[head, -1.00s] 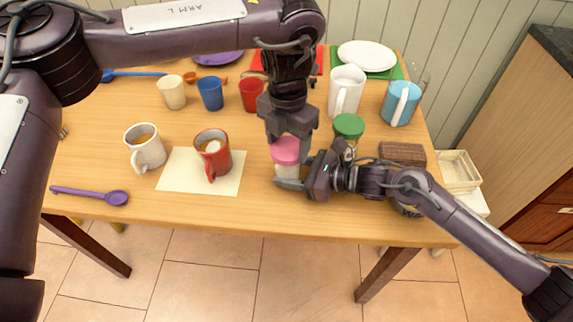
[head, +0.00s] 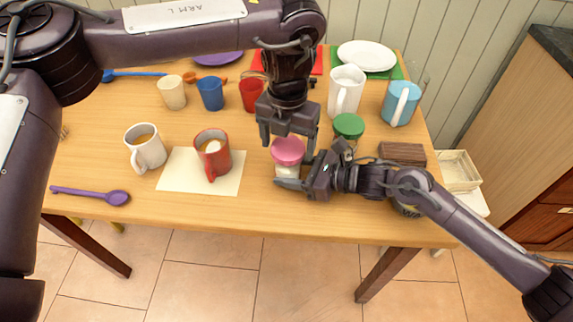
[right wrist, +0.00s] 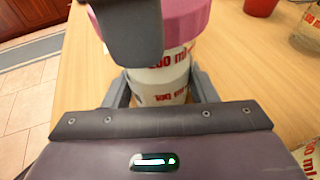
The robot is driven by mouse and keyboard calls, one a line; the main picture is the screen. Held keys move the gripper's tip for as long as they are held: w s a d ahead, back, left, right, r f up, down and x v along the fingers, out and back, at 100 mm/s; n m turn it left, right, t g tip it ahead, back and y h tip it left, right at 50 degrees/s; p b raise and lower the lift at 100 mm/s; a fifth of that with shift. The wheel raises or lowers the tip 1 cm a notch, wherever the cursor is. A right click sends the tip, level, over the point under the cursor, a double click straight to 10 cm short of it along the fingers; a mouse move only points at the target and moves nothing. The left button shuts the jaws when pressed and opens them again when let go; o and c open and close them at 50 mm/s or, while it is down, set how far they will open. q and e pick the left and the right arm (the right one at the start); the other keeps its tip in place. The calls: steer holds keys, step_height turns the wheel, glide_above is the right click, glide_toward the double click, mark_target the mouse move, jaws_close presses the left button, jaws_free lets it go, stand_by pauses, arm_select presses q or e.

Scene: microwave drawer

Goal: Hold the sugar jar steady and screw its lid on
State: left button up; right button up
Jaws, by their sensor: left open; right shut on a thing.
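The sugar jar (head: 287,171) stands near the table's front edge, with its pink lid (head: 288,150) on top. In the right wrist view the jar (right wrist: 160,76) is pale with red markings, and the lid (right wrist: 190,18) covers its mouth. I cannot tell how tightly the lid is seated. My right gripper (head: 290,181) is shut on the jar's body from the right. My left gripper (head: 288,138) points down over the lid, its fingers spread on either side and clear of it. A grey finger-like part hides some of the lid in the right wrist view.
A green-lidded jar (head: 348,126) stands close behind my right gripper.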

arm_select(q)
steer(key=n, duration=1.4)
steer(key=c, duration=0.9)
steer(key=m, duration=1.3)
steer(key=o, duration=0.9)
